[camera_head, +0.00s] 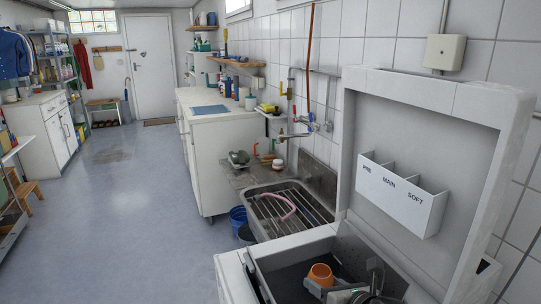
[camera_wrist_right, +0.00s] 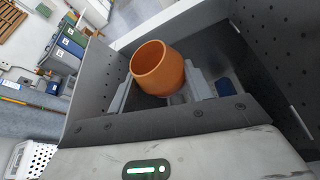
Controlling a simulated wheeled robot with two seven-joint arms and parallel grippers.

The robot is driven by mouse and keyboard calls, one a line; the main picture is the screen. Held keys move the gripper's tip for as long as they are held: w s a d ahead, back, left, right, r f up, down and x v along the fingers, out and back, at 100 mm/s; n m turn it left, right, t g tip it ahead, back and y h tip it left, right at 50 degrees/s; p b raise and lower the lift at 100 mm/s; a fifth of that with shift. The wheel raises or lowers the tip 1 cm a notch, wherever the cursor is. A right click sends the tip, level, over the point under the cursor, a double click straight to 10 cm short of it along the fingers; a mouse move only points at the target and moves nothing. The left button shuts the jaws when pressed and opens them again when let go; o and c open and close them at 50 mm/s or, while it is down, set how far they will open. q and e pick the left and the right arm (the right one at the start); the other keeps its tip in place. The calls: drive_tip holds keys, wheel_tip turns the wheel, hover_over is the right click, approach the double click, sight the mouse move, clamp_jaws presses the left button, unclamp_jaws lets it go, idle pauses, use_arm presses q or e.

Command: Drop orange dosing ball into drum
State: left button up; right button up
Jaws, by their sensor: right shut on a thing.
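The orange dosing ball (camera_head: 320,273) is a cup-like shape with an open top. My right gripper (camera_head: 328,288) is shut on it, inside the outline of the washer's top opening in the head view. In the right wrist view the ball (camera_wrist_right: 158,68) sits between the two grey fingers of the gripper (camera_wrist_right: 168,92), its mouth tilted toward the upper left. The top-loading washer (camera_head: 232,280) has its lid (camera_head: 420,110) raised. The dark drum opening (camera_head: 285,278) lies around and below the ball; its bottom is mostly hidden. My left gripper is out of view.
The raised lid carries a white tray (camera_head: 400,195) marked PRE, MAIN and SOFT, close behind the gripper. A metal sink (camera_head: 262,212) with a pink hose (camera_head: 283,205) adjoins the washer. Blue floor (camera_head: 120,230) is open to the left.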

wheel_tip(320, 180, down, 3)
drive_tip(key=shift+r+b, duration=0.2)
drive_tip(key=shift+b, duration=0.6)
drive_tip(key=shift+f+b, duration=0.2)
drive_tip(key=shift+b, duration=0.1)
drive_tip(key=shift+f, duration=0.1)
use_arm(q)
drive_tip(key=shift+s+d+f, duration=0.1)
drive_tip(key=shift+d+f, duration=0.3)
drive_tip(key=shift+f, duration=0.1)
use_arm(e)
drive_tip(key=o, duration=1.1)
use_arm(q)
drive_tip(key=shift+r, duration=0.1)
use_arm(e)
drive_tip(key=v, duration=1.5)
drive_tip(key=shift+f, duration=0.1)
drive_tip(key=shift+s+d+r, duration=0.2)
drive_tip(key=shift+s+r, duration=0.1)
drive_tip(key=shift+s, duration=0.1)
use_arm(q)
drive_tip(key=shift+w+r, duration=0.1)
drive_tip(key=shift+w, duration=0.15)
